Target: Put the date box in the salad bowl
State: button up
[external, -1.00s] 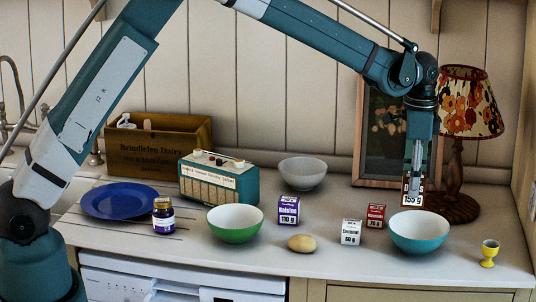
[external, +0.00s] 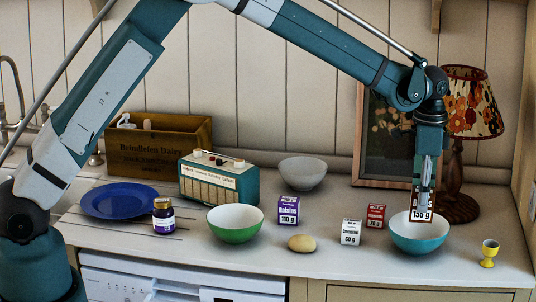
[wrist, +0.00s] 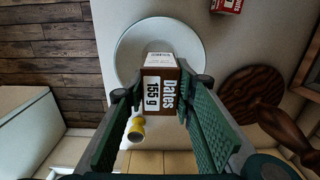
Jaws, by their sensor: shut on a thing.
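The date box (external: 421,208) is brown with a white label; its "Dates 155 g" lettering reads in the wrist view (wrist: 160,92). My gripper (external: 424,186) points down and is shut on the box, with a finger on each side in the wrist view. The box hangs at the teal bowl (external: 419,241), its lower edge overlapping the bowl's back rim and opening. I cannot tell whether its bottom is just above or inside the rim. The bowl's pale inside (wrist: 130,50) shows behind the box in the wrist view and looks empty where visible.
A red box (external: 375,216) and a white box (external: 351,231) stand left of the teal bowl. A yellow egg cup (external: 489,253) is to its right, and a lamp (external: 468,105) behind. Green (external: 234,224) and grey (external: 302,173) bowls stand further left.

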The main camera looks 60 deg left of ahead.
jog(key=shift+f, duration=1.75)
jog(key=shift+f, duration=1.85)
jog(key=shift+f+b, duration=0.3)
jog(key=shift+f, duration=0.3)
jog(key=o, duration=0.9)
jog(key=shift+o, duration=0.2)
jog(key=shift+r, duration=0.15)
